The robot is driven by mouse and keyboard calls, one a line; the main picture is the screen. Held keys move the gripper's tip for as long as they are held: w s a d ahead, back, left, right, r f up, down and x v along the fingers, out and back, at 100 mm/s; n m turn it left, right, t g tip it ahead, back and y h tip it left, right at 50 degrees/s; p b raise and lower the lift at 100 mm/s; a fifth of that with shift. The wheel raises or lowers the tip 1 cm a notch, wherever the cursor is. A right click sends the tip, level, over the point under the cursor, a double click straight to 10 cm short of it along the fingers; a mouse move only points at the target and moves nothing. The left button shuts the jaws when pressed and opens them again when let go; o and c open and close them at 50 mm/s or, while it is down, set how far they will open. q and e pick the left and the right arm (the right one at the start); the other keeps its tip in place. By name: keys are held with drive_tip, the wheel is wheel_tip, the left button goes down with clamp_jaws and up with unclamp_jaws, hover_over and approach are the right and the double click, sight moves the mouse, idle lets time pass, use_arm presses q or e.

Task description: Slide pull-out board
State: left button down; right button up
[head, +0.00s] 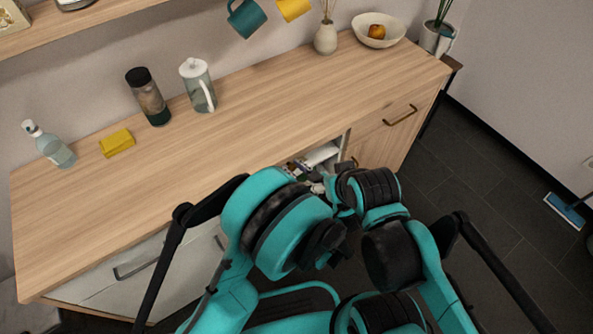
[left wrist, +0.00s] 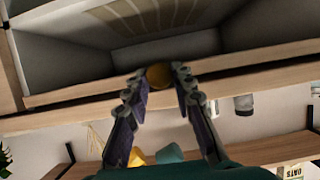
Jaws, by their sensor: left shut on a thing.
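In the left wrist view, which looks upside down, my left gripper (left wrist: 160,80) is shut on a round brass knob (left wrist: 158,76). The knob sits at the wooden front strip of the pull-out board (left wrist: 75,94), just under the countertop edge. How far out the board stands is hard to tell. In the head view my left gripper (head: 318,188) shows only in small part at the counter's front edge, and my own arm hides the knob and board there. My right gripper is not visible.
The wooden counter (head: 230,130) holds a bottle (head: 55,150), yellow sponge (head: 117,142), dark jar (head: 149,98), glass jug (head: 199,87), vase (head: 325,39) and bowl (head: 378,30). An open compartment (left wrist: 130,50) lies beside the board.

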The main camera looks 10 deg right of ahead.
use_arm(q)
drive_tip(key=c, duration=1.3)
unclamp_jaws()
drive_tip(key=shift+w, duration=0.15)
drive_tip(key=shift+w+a, duration=0.1)
drive_tip(key=v, duration=0.7)
drive_tip(key=shift+s+r, duration=0.1)
drive_tip(key=shift+s, duration=0.15)
